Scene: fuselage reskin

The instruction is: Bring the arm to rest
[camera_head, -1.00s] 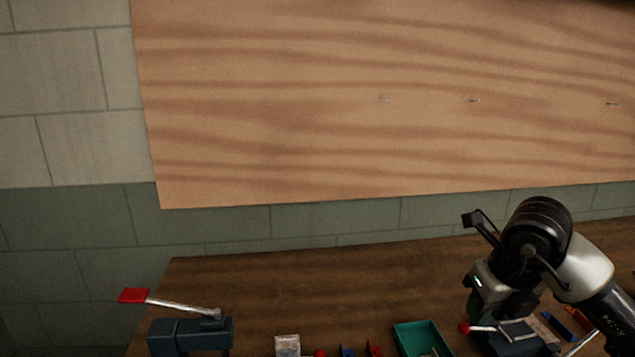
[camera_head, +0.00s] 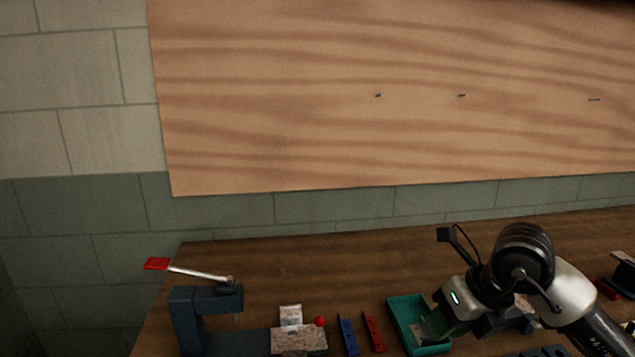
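My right arm comes in from the lower right in the head view. Its wrist and gripper (camera_head: 442,322) hang over the green tray (camera_head: 403,311) on the wooden bench. The gripper body points down and left, and its fingers are hard to make out against the tray, so I cannot tell whether they are open or shut. My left arm and gripper are not in view.
A wooden workbench (camera_head: 300,262) stands below a wooden panel (camera_head: 390,140) on the wall. A dark lever tool (camera_head: 190,310) with a red-tipped handle stands at left. A blue piece (camera_head: 348,335), a red piece (camera_head: 373,332) and a small red ball (camera_head: 320,321) lie near the tray. The bench's back strip is clear.

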